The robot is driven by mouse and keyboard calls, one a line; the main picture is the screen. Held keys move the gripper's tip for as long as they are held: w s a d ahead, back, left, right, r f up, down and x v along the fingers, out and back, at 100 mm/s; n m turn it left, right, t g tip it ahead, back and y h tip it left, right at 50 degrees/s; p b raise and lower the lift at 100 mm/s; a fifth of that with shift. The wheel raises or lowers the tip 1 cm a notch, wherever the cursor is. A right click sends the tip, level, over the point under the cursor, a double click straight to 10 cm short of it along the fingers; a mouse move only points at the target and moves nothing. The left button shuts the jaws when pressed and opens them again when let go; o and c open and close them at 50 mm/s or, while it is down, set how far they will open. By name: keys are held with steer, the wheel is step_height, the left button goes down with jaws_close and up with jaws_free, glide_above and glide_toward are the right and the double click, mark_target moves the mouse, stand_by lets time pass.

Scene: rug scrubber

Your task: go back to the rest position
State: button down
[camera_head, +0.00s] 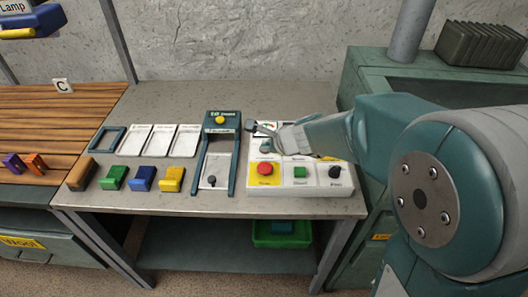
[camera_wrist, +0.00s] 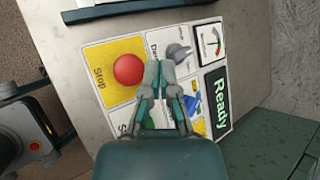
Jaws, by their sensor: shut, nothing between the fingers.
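My gripper (camera_head: 252,127) is at the end of my arm, which reaches in from the right over the control panel (camera_head: 283,188). In the wrist view my gripper (camera_wrist: 160,70) is shut and empty, its fingertips together over the panel between the red stop button (camera_wrist: 128,69) and a grey knob (camera_wrist: 178,53). The head view also shows the red button (camera_head: 265,169), a green button (camera_head: 299,172) and a black knob (camera_head: 335,171). A "Ready" display (camera_wrist: 220,103) and a gauge (camera_wrist: 210,42) show in the wrist view. I cannot tell whether the fingertips touch the panel.
A dark framed stand with a yellow button (camera_head: 220,119) is left of the panel. Coloured blocks, including a blue one (camera_head: 143,179), line the table's front. A slatted wooden bench (camera_head: 40,120) is at left, a green cabinet (camera_head: 362,75) at right, a green crate (camera_head: 281,240) below.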

steer(key=s+d+r+n+g+h, duration=0.1)
steer(key=s+d+r+n, duration=0.1)
steer(key=s+r+n, duration=0.3)
steer(key=s+d+r+n, duration=0.2)
steer(key=s+r+n, duration=0.1)
steer(key=s+n, duration=0.4)
steer(key=s+d+r+n+h, duration=0.1)
steer(key=s+d+n+h, duration=0.4)
steer(key=s+d, duration=0.5)
steer(key=s+n, duration=0.2)
steer(key=s, duration=0.1)
steer(key=shift+s, duration=0.15)
